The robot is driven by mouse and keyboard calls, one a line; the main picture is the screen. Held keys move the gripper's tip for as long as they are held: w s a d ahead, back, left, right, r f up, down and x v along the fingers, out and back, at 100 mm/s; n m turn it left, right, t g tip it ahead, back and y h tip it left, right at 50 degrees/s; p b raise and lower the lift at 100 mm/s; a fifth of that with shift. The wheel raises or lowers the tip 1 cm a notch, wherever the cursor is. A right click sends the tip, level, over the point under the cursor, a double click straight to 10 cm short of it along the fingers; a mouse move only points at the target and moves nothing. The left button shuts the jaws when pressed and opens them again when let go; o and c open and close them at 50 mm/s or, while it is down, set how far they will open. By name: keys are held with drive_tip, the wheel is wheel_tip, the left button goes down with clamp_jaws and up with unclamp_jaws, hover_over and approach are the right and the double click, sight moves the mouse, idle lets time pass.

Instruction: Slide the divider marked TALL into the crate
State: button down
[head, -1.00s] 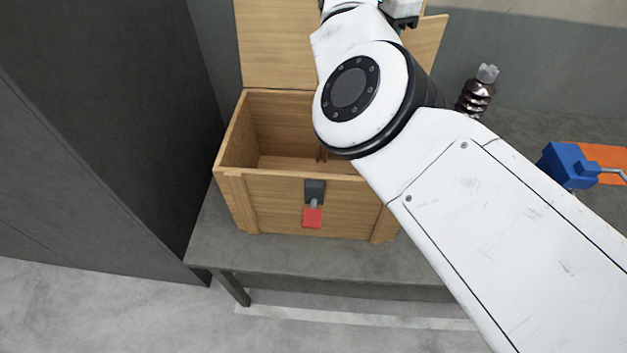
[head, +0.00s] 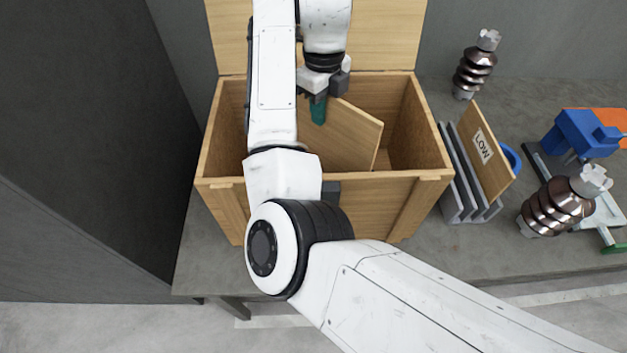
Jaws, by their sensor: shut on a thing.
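The wooden crate (head: 405,205) stands open on the bench, with its lid (head: 385,30) raised at the back. My gripper (head: 320,100) is over the crate opening, shut on a plain wooden divider (head: 350,138) at its far upper edge. The divider stands at a slant, its lower part down inside the crate opening. No mark shows on its visible face, and its bottom edge is hidden. I cannot tell whether it sits in a slot. My arm covers the left part of the crate. A divider marked LOW (head: 485,150) stands in a grey rack to the right.
The grey rack (head: 452,195) stands close to the crate's right wall. A blue vise (head: 580,135) and an orange mat (head: 605,118) are at the far right. A dark wall (head: 90,130) is on the left.

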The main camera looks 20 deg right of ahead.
wheel_tip(320, 180, down, 10)
idle(0.5)
drive_tip(key=c, duration=1.1)
unclamp_jaws()
drive_tip(key=shift+f, duration=0.1)
drive_tip(key=shift+c, duration=0.2)
wheel_tip(320, 180, up, 12)
